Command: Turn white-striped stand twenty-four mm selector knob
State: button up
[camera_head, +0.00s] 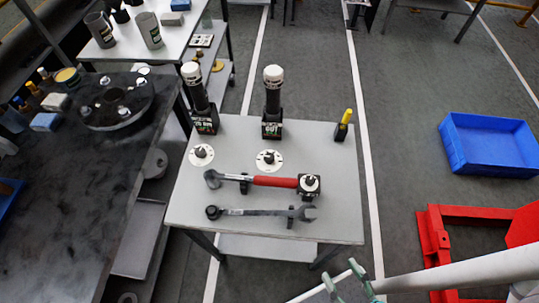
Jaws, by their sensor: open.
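A grey table (340,222) stands in the middle of the head view. Two round white dials with dark knobs lie on it, a left dial (202,155) and a middle dial (269,160). A third knob (311,184) sits on a black square block at the right end of a red-handled wrench (272,181). I cannot tell which is the 24 mm selector, and no white stripes on a stand are clear. My gripper (342,274) shows at the bottom edge, open and empty, with greenish fingers. It is in front of the table's near edge in the picture, apart from all knobs.
Two black stands with white-topped cylinders (273,90) stand at the table's back. An open-ended wrench (262,212) lies near the front. A yellow-topped tool (344,124) is at the back right. A blue crate (480,165) and red frame (438,250) are on the floor to the right.

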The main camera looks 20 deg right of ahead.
aim_at(268, 157)
jog(key=k+j+u, duration=0.2)
jog(key=j, duration=0.55)
jog(key=k+j+u, duration=0.1)
jog(key=j+u, duration=0.15)
jog(key=j, duration=0.5)
jog(key=j+u, duration=0.2)
jog(key=j, duration=0.6)
jog(key=k, duration=0.05)
